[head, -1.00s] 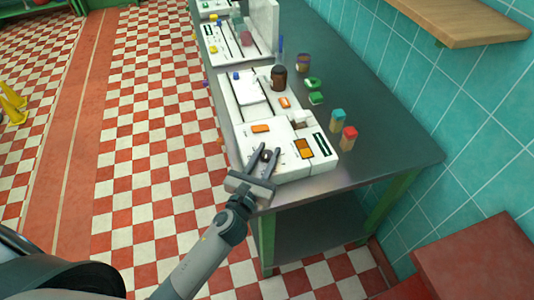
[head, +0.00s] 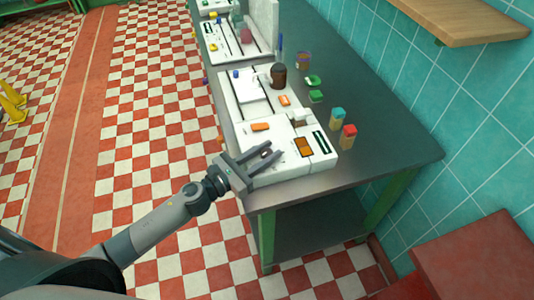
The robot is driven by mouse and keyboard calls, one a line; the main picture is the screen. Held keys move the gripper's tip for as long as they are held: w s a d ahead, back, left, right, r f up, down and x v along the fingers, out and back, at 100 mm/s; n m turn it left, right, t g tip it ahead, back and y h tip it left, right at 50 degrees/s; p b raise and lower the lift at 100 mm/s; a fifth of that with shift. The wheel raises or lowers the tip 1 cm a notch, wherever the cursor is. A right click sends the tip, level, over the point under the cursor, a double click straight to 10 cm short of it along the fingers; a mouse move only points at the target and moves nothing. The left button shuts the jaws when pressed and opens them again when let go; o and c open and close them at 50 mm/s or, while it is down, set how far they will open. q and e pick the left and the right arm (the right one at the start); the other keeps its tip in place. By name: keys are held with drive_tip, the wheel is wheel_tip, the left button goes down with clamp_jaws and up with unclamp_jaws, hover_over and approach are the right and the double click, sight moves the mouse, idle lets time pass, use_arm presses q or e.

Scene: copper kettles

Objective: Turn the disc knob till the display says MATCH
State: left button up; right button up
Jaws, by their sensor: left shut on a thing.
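The disc knob (head: 266,154) is a small dark piece on the near white panel (head: 288,176), mostly hidden between the fingers of my left gripper (head: 274,152). That gripper reaches in from the left and is shut on the knob, with its fingers pointing right across the panel. An orange block or screen (head: 304,146) and a dark narrow window (head: 321,142) are on the panel right of the knob. I cannot tell which is the display, and no text is readable. My right gripper is not in view.
An orange piece (head: 260,127) lies on the panel behind the knob. A brown jar (head: 278,75), green pieces (head: 316,96) and two capped blocks, blue (head: 337,119) and red (head: 348,136), stand behind and right. The grey bench (head: 390,150) is clear at right.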

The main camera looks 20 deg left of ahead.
use_arm(q)
drive_tip(key=shift+f+m+g+h+b, duration=0.15)
drive_tip(key=shift+m+g+h+b, duration=0.65)
drive_tip(key=shift+h, duration=0.2)
drive_tip(key=shift+m+g+h, duration=0.3)
drive_tip(key=shift+h, duration=0.1)
drive_tip(key=o, duration=1.1)
